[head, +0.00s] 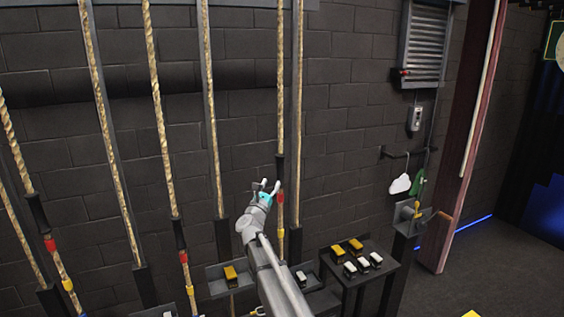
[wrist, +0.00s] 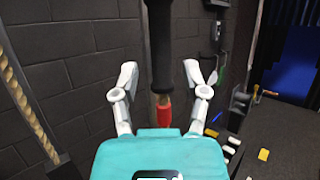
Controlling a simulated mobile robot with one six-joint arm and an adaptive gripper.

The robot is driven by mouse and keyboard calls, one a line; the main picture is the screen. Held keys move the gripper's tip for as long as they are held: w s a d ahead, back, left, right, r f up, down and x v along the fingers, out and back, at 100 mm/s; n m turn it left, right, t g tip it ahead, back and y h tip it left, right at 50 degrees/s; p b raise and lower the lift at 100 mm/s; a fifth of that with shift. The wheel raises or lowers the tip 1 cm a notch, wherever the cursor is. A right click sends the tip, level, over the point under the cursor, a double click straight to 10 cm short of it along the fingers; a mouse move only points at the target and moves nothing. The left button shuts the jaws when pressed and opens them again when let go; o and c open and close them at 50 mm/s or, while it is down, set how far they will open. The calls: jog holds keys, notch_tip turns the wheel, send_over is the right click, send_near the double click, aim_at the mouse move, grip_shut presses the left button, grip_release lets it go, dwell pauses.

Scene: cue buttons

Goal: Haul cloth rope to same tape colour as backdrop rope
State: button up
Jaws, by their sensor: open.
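Several tan ropes hang along the dark wall; no labels naming the cloth or backdrop rope are readable. The right front rope (head: 280,80) has a black sleeve (head: 280,168), red tape (head: 280,197) and yellow tape (head: 281,232) below. The middle front rope (head: 157,110) has red tape (head: 183,257) near its black sleeve. The left front rope (head: 14,145) has red tape (head: 50,244) and lower yellow tape (head: 68,285). My gripper (head: 270,186) is open at the right front rope. In the wrist view, its sleeve (wrist: 160,50) and red tape (wrist: 163,112) appear between the spread fingers (wrist: 161,75).
A dark stand (head: 385,268) with yellow and white blocks is right of my arm. A tray with a yellow block (head: 231,275) is left of it. A white cloud shape (head: 400,184) hangs on the wall.

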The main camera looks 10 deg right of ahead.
aim_at(282, 162)
jog(key=p+x, duration=0.4)
jog(key=x, duration=0.8)
jog(key=shift+w, duration=0.1)
jog(key=shift+c, duration=0.2)
grip_shut()
